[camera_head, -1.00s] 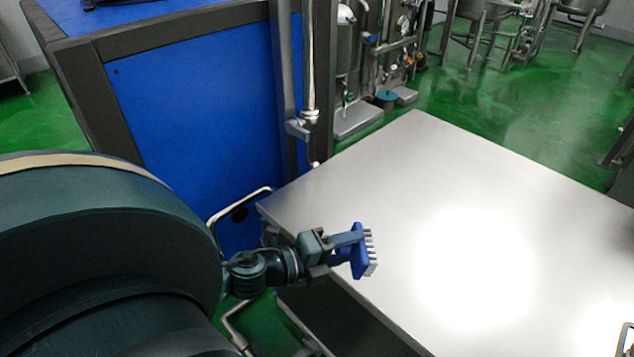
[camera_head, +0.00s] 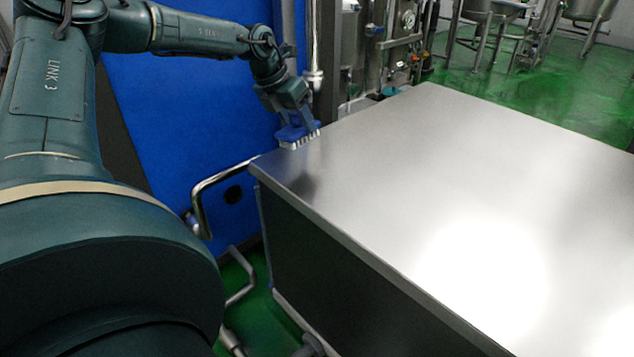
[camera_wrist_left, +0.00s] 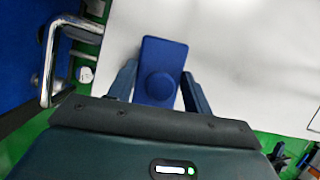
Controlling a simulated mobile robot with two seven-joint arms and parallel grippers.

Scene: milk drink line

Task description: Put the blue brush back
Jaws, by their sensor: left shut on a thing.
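The blue brush (camera_head: 293,131) is in my left gripper (camera_head: 292,118), with its pale bristles pointing down. It is over the far left corner of the metal table (camera_head: 400,180), and I cannot tell whether the bristles touch the top. In the left wrist view, the brush (camera_wrist_left: 160,68) shows its flat blue back and round knob between the two fingers of my left gripper (camera_wrist_left: 158,84). The gripper is shut on the brush. My right gripper is not in view.
A blue cabinet wall (camera_head: 190,120) and a vertical pipe (camera_head: 314,45) are behind my left arm. The tabletop is otherwise clear where I see it. Steel tanks stand at the back.

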